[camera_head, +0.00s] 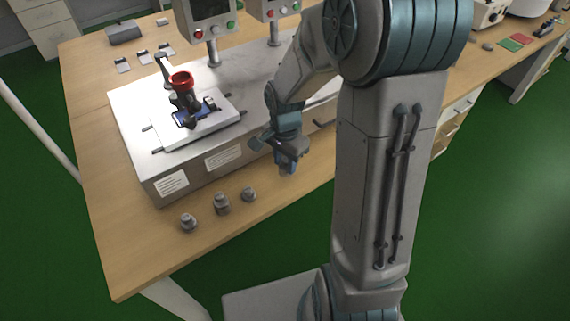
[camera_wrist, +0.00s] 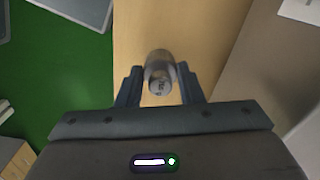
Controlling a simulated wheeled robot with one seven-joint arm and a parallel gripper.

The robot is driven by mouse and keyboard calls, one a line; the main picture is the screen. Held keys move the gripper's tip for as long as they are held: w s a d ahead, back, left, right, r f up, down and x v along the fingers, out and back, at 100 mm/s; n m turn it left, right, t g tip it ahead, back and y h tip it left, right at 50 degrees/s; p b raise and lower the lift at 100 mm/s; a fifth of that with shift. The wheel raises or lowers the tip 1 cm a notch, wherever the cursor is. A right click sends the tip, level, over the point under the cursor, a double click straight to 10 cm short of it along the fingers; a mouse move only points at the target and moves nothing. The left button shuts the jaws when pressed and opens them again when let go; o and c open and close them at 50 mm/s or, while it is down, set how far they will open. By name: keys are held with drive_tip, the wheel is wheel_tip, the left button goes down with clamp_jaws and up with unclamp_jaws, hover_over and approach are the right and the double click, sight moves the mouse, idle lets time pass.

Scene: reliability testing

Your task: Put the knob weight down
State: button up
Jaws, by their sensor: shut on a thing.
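A grey metal knob weight (camera_wrist: 160,75) sits between the fingers of my gripper (camera_wrist: 160,88) in the wrist view, with the wooden tabletop below it. In the head view my gripper (camera_head: 287,166) is over the front part of the table, right of the standing weights and in front of the metal test machine. The gripper is shut on the weight. In the head view the held weight is mostly hidden and hard to make out. Whether it touches the table cannot be told.
Three similar weights stand in a row near the table's front edge: left (camera_head: 188,223), middle (camera_head: 221,204) and right (camera_head: 248,194). The test machine (camera_head: 185,163) with a red-topped fixture (camera_head: 181,80) stands behind them. The wooden table (camera_head: 130,245) is bare at its front left.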

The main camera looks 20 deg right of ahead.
drive_tip(key=shift+f, duration=0.85)
drive_tip(key=shift+f, duration=0.2)
drive_tip(key=o, duration=1.2)
drive_tip(key=shift+c, duration=0.2)
drive_tip(key=shift+r, duration=0.1)
